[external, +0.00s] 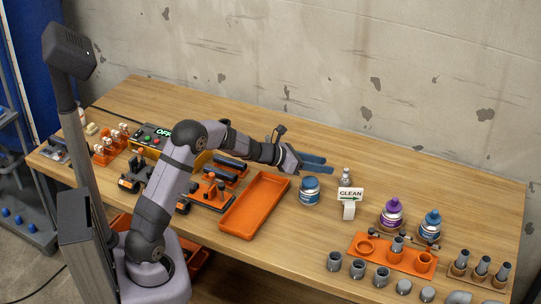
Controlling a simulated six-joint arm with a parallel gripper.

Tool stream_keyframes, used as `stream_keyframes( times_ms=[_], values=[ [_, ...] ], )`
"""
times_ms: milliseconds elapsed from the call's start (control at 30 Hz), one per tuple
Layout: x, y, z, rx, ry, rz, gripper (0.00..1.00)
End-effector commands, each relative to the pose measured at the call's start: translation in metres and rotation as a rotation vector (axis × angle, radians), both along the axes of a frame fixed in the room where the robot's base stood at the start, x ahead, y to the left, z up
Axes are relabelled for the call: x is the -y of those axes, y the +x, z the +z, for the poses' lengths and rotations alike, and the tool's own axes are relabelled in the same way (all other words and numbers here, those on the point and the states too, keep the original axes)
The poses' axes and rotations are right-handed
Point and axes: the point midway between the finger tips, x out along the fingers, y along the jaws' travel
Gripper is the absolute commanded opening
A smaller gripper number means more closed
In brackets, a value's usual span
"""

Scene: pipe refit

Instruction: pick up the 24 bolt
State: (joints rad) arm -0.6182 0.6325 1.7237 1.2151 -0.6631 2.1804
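I cannot tell which piece is the 24 bolt; no size marking is readable. Small upright bolt-like pieces stand in an orange rack (206,193), partly behind my arm. Upright grey bolt-like pieces (482,266) stand on brown bases at the far right of the table. My gripper (329,166) is above the middle of the table, between these two groups. Its two blue fingers point right with a gap between them, and I see nothing held.
An empty orange tray (256,204) lies below and left of my gripper. A blue-lidded jar (309,191) and a CLEAN sign (350,195) stand close by. Purple (392,213) and blue (430,226) bottles stand behind an orange holder (380,255). Grey fittings (357,269) line the front edge.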

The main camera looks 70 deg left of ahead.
Motion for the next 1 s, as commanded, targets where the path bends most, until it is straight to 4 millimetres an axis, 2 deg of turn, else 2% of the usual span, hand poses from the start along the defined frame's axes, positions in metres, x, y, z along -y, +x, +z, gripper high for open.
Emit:
stream_keyframes(
  times_ms=[33, 233, 433, 667, 1000],
  values=[
    [-0.003, 0.000, -0.006, 0.011, 0.042, -0.036, 0.39],
    [-0.004, 0.000, -0.010, 0.037, 0.130, -0.117, 0.39],
    [-0.004, 0.003, -0.010, 0.039, 0.137, -0.124, 0.39],
    [-0.001, 0.018, -0.016, 0.039, 0.135, -0.125, 0.39],
    [0.000, 0.029, -0.020, 0.038, 0.135, -0.123, 0.39]
  ],
)
